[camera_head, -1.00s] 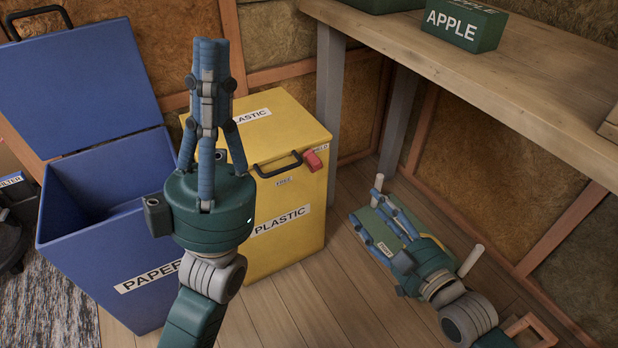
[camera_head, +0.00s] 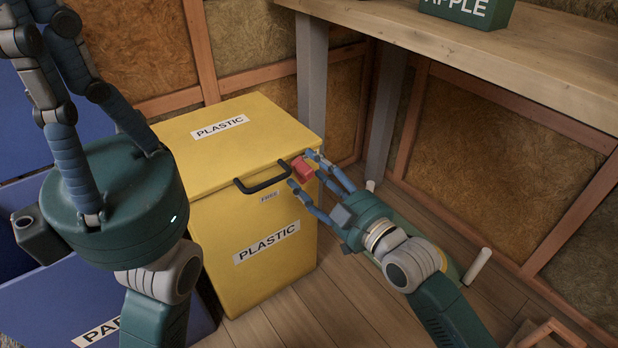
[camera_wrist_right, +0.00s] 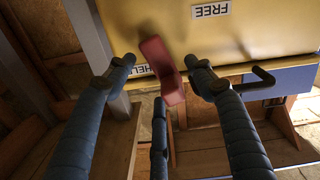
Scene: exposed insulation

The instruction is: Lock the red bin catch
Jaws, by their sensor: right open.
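The red catch (camera_head: 303,171) sits on the front of the yellow plastic bin (camera_head: 215,240), near the lid's right front corner. The bin's lid (camera_head: 262,125) is down. The FREE label (camera_head: 269,196) is left of and below the catch. In the right wrist view the red catch (camera_wrist_right: 165,75) partly covers the HELD label (camera_wrist_right: 140,70). My right gripper (camera_head: 302,169) is open, its fingers on either side of the catch; contact is unclear. My left gripper (camera_head: 45,15) points up at the left, its fingertips cut off by the frame.
A black handle (camera_head: 263,181) sticks out from the bin's front, just left of the catch. The wooden workbench (camera_head: 480,50) with a green APPLE box (camera_head: 468,10) is behind and right. A blue paper bin (camera_head: 40,300) stands left, partly behind my left arm.

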